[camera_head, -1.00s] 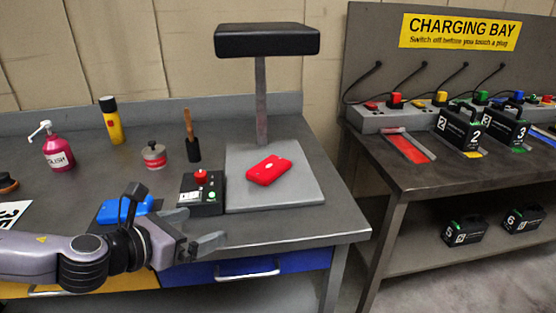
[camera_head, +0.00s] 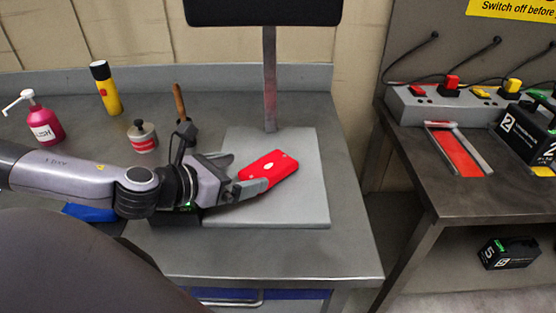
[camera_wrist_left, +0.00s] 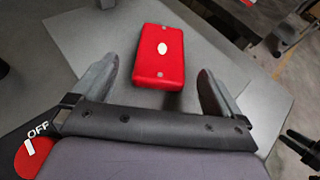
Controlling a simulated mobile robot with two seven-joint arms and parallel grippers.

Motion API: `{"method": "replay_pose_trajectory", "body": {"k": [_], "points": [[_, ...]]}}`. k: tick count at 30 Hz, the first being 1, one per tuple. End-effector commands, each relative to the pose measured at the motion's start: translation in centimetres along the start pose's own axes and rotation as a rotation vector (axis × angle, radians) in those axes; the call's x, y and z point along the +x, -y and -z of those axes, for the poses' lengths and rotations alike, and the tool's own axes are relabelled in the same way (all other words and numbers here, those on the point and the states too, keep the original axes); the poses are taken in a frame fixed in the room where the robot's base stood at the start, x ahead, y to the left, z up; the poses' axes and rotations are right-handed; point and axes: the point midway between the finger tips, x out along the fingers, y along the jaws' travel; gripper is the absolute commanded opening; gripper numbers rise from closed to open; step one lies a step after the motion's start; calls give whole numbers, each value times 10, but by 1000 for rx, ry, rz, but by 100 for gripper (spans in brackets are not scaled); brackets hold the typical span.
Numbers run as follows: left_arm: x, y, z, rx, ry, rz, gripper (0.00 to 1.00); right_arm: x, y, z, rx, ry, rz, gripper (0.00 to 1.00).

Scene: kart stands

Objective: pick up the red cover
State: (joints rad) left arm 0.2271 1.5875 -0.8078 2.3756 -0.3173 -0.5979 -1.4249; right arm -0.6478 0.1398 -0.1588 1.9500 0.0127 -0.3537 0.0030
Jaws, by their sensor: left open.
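The red cover (camera_head: 268,172) lies on the light grey plate (camera_head: 310,200) on the workbench, tilted in heading, with a small white oval on its top. My left gripper (camera_head: 248,175) is open at the cover's left end. In the left wrist view the red cover (camera_wrist_left: 159,58) lies ahead, between the lines of the two open fingers (camera_wrist_left: 155,88), with clear gaps on both sides. Neither finger is closed on it. My right gripper is not in view.
A post (camera_head: 269,80) with a black head (camera_head: 262,10) rises behind the plate. A red-buttoned switch box (camera_wrist_left: 32,150) is beside my gripper. A pink bottle (camera_head: 43,120), a yellow torch (camera_head: 105,88) and a tin (camera_head: 142,136) stand behind my arm. The bench's right front is clear.

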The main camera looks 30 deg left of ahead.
Motion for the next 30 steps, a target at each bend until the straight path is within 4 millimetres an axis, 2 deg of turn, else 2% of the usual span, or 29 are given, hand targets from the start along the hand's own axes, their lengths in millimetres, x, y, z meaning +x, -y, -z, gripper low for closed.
{"method": "replay_pose_trajectory", "body": {"k": [16, 24, 30], "points": [[27, 1, -1, -4, 1, 1, 100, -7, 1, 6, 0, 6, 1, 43], [56, 3, -2, -3, 2, 0, 100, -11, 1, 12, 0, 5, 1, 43], [70, 2, 0, -1, 0, -1, 100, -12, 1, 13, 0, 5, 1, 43]]}}
